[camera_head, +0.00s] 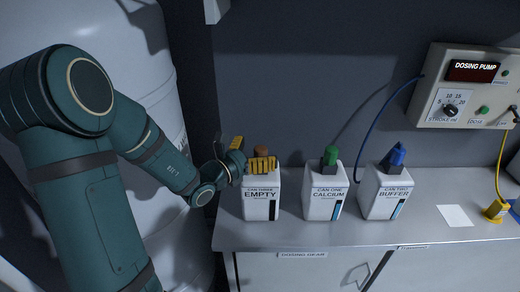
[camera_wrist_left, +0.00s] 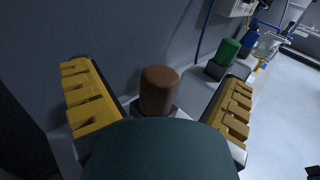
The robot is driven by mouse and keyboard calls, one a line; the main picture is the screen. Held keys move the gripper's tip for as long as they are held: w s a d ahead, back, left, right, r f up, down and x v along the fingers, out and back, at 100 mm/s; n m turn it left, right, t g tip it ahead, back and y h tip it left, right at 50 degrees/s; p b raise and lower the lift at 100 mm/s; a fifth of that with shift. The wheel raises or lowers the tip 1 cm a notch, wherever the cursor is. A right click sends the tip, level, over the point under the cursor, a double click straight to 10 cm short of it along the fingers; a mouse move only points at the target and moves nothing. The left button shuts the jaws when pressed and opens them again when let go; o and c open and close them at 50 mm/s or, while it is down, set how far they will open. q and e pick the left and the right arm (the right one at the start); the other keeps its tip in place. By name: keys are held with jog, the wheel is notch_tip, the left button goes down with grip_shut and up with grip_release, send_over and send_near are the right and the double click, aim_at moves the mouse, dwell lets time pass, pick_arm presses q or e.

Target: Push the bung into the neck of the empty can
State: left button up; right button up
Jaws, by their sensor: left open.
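The empty can (camera_head: 260,205) is a white box-shaped can labelled "CAN THREE EMPTY" on the grey bench. A brown bung (camera_head: 261,150) stands upright at its top; in the wrist view the bung (camera_wrist_left: 159,88) shows between my fingers. My left gripper (camera_head: 249,156) is at the can's top, its yellow-padded fingers spread to either side of the bung. In the wrist view the left gripper (camera_wrist_left: 158,103) is open, with a gap between each finger and the bung. The neck is mostly hidden, so I cannot tell how deep the bung sits. My right gripper is not in view.
To the right stand the calcium can (camera_head: 325,196) with a green top and the buffer can (camera_head: 387,197) with a blue top. A dosing pump (camera_head: 468,88) hangs on the wall, with blue and yellow cables. Bench space is free in front of the cans.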

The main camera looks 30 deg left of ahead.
aim_at(256, 152)
pick_arm(q)
jog(key=shift+v, duration=2.6)
notch_tip(256, 152, up, 10)
